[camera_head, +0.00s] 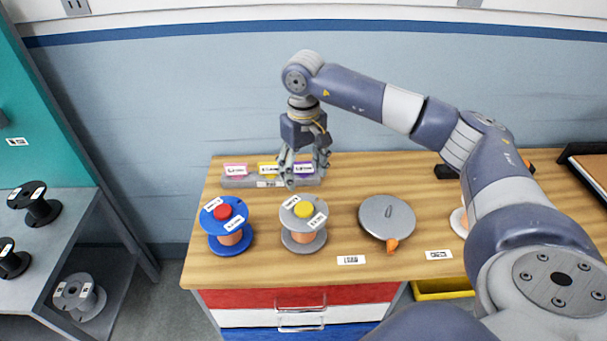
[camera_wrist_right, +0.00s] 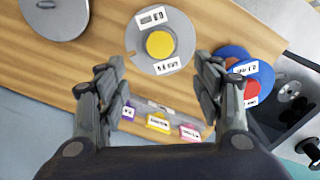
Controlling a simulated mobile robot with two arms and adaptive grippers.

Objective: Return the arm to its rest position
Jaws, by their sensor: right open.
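My right arm (camera_head: 400,105) reaches from the lower right up and across to the left over the wooden table. Its gripper (camera_head: 303,172) points down over the back part of the table, in front of the right end of a grey rack with coloured tags (camera_head: 268,182). In the right wrist view the gripper (camera_wrist_right: 165,90) has its two fingers spread wide with nothing between them. The wrist view shows the rack (camera_wrist_right: 165,112) between and below the fingers. My left gripper does not show in either view.
A blue spool with a red knob (camera_head: 230,225) and a grey spool with a yellow knob (camera_head: 303,223) stand on the table (camera_head: 340,250). A black tray (camera_head: 590,170) is at the right. Several spools sit on a shelf (camera_head: 45,245) at left.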

